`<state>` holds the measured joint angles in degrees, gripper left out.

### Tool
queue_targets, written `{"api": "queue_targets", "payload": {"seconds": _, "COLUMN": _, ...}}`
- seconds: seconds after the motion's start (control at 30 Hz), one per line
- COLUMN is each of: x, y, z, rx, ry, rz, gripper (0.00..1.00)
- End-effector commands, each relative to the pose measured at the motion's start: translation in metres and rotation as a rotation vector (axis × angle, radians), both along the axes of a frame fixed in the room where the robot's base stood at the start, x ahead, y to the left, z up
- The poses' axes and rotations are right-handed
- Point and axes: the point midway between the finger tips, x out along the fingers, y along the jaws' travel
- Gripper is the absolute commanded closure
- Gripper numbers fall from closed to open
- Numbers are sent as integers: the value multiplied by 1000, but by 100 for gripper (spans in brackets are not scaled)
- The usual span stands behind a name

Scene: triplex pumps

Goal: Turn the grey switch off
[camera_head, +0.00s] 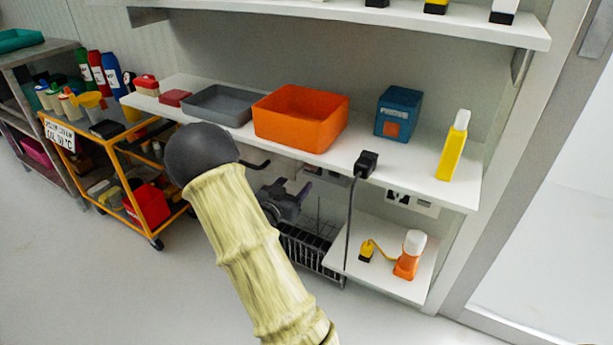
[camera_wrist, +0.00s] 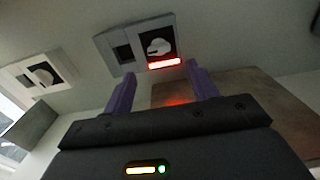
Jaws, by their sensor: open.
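The grey switch (camera_wrist: 138,45) is a wall panel with a round white knob and a lit red strip along its lower edge in the wrist view. In the head view its panel (camera_head: 325,174) shows partly under the shelf, with my gripper in front and to the left. My gripper (camera_wrist: 161,88) is open, with two purple fingers spread apart and nothing between them. In the wrist view the fingertips sit just below the switch; I cannot tell whether they touch it. In the head view my gripper (camera_head: 296,194) is below the shelf's front edge.
The shelf above holds an orange bin (camera_head: 300,118), a grey tray and a blue box. A black cable (camera_head: 350,215) hangs nearby. A wire basket (camera_head: 308,250) is below.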

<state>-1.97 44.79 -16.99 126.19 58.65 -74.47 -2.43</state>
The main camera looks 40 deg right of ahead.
Motion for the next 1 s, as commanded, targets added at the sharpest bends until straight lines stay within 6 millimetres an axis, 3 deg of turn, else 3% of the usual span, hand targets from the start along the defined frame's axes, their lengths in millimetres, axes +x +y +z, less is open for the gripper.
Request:
{"api": "queue_targets", "payload": {"seconds": 0.2, "x": 14, "y": -37, "z": -2, "rx": -1, "ry": -5, "rz": -3, "gripper": 42}}
{"api": "queue_targets", "payload": {"seconds": 0.4, "x": 25, "y": -61, "z": -1, "rx": -1, "ry": -3, "rz": -2, "gripper": 42}}
{"api": "queue_targets", "payload": {"seconds": 0.77, "x": 27, "y": -67, "z": 1, "rx": -1, "ry": 0, "rz": 0, "gripper": 42}}
{"api": "queue_targets", "payload": {"seconds": 1.0, "x": 27, "y": -67, "z": 1, "rx": -1, "ry": 0, "rz": 0, "gripper": 87}}
